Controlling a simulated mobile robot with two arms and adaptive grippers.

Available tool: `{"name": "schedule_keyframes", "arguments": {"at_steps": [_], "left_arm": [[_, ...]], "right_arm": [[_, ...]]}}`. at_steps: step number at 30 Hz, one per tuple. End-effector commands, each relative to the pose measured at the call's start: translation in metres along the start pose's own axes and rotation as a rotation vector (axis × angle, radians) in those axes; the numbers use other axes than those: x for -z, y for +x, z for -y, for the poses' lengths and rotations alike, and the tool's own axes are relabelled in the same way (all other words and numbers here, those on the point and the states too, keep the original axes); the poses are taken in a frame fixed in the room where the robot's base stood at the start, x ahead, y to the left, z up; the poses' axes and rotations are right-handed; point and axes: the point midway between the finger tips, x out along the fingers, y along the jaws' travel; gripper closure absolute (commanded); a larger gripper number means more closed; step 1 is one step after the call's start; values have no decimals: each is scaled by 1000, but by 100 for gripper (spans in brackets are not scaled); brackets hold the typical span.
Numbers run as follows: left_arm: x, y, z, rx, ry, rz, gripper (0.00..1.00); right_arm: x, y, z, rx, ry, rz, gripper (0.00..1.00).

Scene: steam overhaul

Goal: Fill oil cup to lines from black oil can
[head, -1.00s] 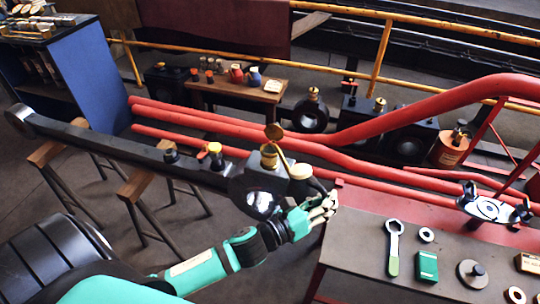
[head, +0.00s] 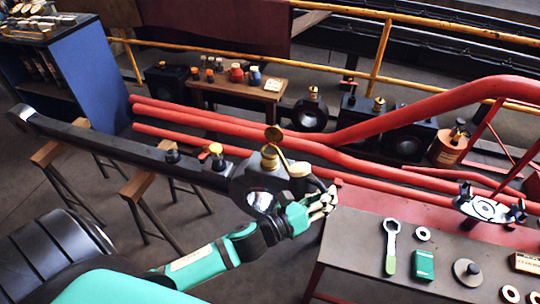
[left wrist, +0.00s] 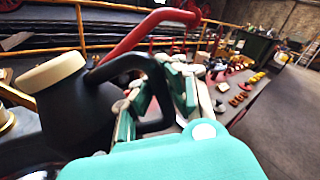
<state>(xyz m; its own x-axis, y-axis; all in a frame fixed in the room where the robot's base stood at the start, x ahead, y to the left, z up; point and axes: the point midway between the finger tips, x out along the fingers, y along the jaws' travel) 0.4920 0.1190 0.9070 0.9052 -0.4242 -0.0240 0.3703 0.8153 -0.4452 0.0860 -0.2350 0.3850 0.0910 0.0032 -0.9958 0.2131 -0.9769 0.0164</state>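The brass oil cup (head: 269,158) stands on the big black rod end (head: 258,190), with its round lid (head: 273,134) tipped up. The black oil can (head: 312,184) with a cream lid is just right of the cup. Its thin spout reaches up and left, close to the cup; I cannot tell if the tip is inside. My left gripper (head: 320,204) is shut around the can's handle. The can (left wrist: 75,110) and its looped handle also show in the left wrist view, between the gripper's teal fingers (left wrist: 152,105). The cup's lines and oil level cannot be made out. My right gripper is out of view.
A grey bench (head: 365,237) at the right holds a spanner (head: 391,245), a green box (head: 424,265) and rings. Red pipes (head: 235,132) run behind the rod. A wooden table (head: 250,88) with small pots stands farther back. Wooden trestles (head: 139,184) support the rod.

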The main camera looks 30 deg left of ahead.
Motion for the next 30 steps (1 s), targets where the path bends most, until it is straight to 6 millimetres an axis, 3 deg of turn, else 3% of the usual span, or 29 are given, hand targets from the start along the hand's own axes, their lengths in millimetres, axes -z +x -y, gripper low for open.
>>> {"name": "schedule_keyframes", "arguments": {"at_steps": [30], "left_arm": [[-15,0,5,3,-56,1,100]], "right_arm": [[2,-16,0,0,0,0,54]]}}
